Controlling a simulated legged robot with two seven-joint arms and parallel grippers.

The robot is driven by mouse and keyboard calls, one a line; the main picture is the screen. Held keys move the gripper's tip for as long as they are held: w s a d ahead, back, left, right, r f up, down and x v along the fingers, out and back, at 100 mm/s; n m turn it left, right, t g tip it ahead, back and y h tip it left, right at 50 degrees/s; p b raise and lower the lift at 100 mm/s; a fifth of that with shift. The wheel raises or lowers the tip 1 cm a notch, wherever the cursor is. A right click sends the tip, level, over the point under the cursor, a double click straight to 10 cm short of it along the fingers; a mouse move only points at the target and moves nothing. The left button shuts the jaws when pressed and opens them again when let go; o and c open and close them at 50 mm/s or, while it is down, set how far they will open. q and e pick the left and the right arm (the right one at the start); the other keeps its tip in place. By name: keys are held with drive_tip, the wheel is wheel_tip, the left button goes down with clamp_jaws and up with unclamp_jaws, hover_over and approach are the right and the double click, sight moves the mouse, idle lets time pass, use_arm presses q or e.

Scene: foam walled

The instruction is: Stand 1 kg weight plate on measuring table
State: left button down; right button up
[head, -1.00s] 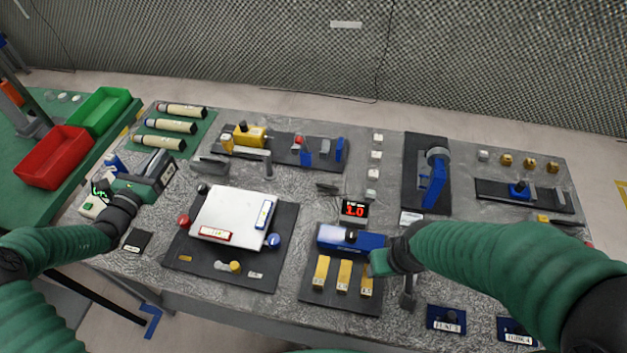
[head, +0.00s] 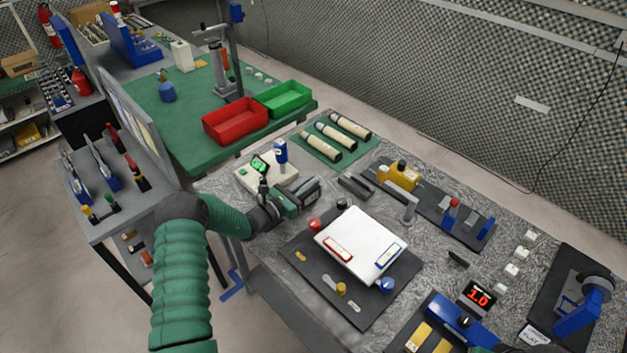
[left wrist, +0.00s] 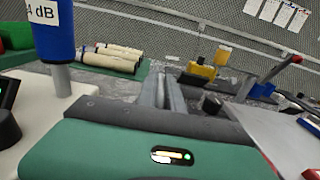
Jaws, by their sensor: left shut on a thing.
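My left gripper (head: 309,191) is over the near-left part of the grey table, left of the white square plate (head: 360,243). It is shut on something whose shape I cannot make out. I cannot pick out a 1 kg weight plate for certain. The white plate lies on a black mat (head: 310,280) with a red and a blue label. A grey disc (head: 597,283) on a blue stand is at the right. My right gripper is not in view.
A white device with a blue cylinder (head: 281,152) stands close beside my left gripper; the cylinder also shows in the left wrist view (left wrist: 52,32). A red 1.0 display (head: 479,295) is at the right.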

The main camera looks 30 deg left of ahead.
use_arm(q)
drive_tip(key=c, duration=1.6)
unclamp_jaws()
drive_tip(key=shift+a+f, duration=0.2)
drive_tip(key=shift+a, duration=0.35)
drive_tip(key=shift+o, duration=0.6)
drive_tip(key=shift+d, duration=0.15)
drive_tip(key=shift+d+r, duration=0.3)
drive_tip(key=shift+d, duration=0.55)
drive_tip(key=shift+s+a, duration=0.1)
drive_tip(key=shift+s, duration=0.25)
drive_tip(key=v, duration=0.5)
drive_tip(key=a+b+v, duration=0.1)
drive_tip(key=v, duration=0.5)
drive_tip(key=shift+w+a+f, duration=0.15)
drive_tip(key=shift+s, duration=0.25)
drive_tip(key=shift+d, duration=0.35)
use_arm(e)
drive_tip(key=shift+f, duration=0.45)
